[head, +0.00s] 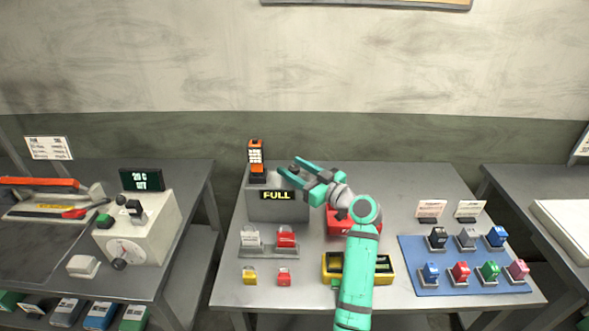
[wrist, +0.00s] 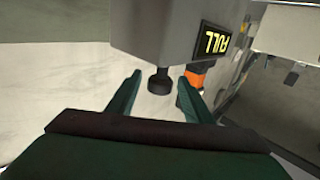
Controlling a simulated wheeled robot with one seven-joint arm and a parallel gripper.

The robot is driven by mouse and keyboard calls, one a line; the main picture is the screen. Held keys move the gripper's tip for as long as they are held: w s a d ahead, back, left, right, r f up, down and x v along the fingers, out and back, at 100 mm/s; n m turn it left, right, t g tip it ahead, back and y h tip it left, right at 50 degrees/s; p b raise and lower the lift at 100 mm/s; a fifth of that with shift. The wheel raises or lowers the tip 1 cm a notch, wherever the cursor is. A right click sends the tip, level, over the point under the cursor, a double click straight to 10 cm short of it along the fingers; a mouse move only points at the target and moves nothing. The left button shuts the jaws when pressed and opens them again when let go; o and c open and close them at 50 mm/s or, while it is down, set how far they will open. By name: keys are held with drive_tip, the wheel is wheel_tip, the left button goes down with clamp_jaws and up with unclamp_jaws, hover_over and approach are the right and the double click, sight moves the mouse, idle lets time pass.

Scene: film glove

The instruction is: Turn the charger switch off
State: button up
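The charger is a grey box (head: 278,208) with a lit "FULL" display (head: 277,196), at the back left of the middle table. Its grey body (wrist: 165,28) and the upside-down display (wrist: 215,42) also show in the wrist view. A black knob-like part (wrist: 159,82), perhaps the switch, sticks out from the box's edge. My teal gripper (head: 290,167) is open over the right end of the charger. In the wrist view the fingers (wrist: 160,78) stand on either side of the black part. I cannot tell whether they touch it, or its on/off position.
An orange handheld device (head: 256,156) stands on the charger's left end, close to my gripper. Below are white and red blocks on a grey stand (head: 268,252). A yellow tray (head: 330,270) and a red box (head: 338,224) are partly behind my arm. A blue mat (head: 465,272) lies right.

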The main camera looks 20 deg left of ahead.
drive_tip(key=v, duration=1.1)
idle(0.4)
